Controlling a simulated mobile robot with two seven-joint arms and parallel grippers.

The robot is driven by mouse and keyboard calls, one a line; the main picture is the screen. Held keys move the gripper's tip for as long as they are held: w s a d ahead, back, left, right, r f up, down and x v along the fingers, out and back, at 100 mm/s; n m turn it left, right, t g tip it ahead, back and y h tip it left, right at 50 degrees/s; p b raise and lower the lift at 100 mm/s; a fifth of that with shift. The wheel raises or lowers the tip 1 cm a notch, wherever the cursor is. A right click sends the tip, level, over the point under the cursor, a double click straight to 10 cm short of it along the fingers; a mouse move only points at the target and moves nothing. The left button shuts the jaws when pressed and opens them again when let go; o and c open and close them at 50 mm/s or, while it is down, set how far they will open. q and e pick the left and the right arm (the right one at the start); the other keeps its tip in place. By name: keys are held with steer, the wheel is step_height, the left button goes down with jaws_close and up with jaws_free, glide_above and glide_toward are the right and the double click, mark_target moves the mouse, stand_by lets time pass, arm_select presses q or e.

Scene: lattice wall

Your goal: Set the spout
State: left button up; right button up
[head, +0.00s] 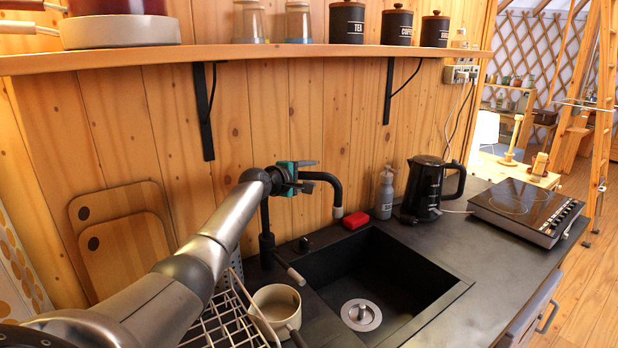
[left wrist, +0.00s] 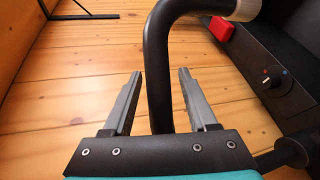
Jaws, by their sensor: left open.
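The black curved spout (head: 335,188) rises from the faucet base behind the sink's left side, bends over and ends in a grey tip near the sink's back edge. My left gripper (head: 314,174), with a teal body, is at the upper part of the spout. In the left wrist view the spout (left wrist: 157,75) runs up between the two open grey fingers (left wrist: 160,80), with a gap on each side. Whether the fingers reach fully around it in depth I cannot tell. The gripper hides part of the spout in the head view. My right gripper is not in view.
The black sink (head: 375,265) is empty. A red sponge (head: 356,220), a grey bottle (head: 385,194) and a black kettle (head: 427,190) stand along its back and right. A mug (head: 275,308) sits by the wire rack (head: 225,325). A shelf (head: 270,54) runs above.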

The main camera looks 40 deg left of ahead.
arm_select(q)
jaws_close()
stand_by(0.6)
stand_by(0.9)
